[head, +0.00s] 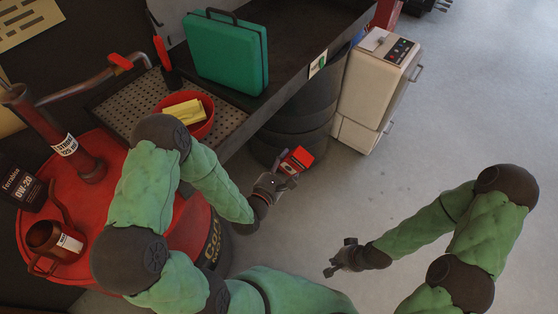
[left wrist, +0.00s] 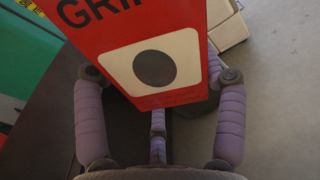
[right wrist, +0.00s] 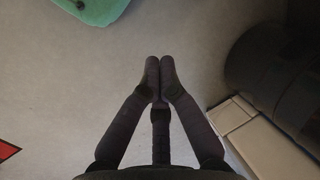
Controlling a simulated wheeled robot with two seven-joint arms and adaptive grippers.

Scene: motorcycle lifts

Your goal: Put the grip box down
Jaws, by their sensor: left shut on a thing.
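The grip box (head: 297,160) is a small red box. In the left wrist view the grip box (left wrist: 120,45) shows dark "GRIP" lettering and a dark disc on a pale square. My left gripper (head: 283,178) is shut on it and holds it in the air, in front of the dark bench edge and the stacked tyres. In the left wrist view the fingers (left wrist: 160,95) lie on both sides of the box. My right gripper (head: 340,258) is over the floor at lower right, empty; its fingertips (right wrist: 160,66) meet in the right wrist view.
The dark bench (head: 275,98) carries a green case (head: 228,52) and a red bowl (head: 187,128) with yellow cloths. Stacked tyres (head: 297,125) and a white cabinet (head: 372,88) stand beside it. A red drum top (head: 95,225) holds cans. Floor at right is clear.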

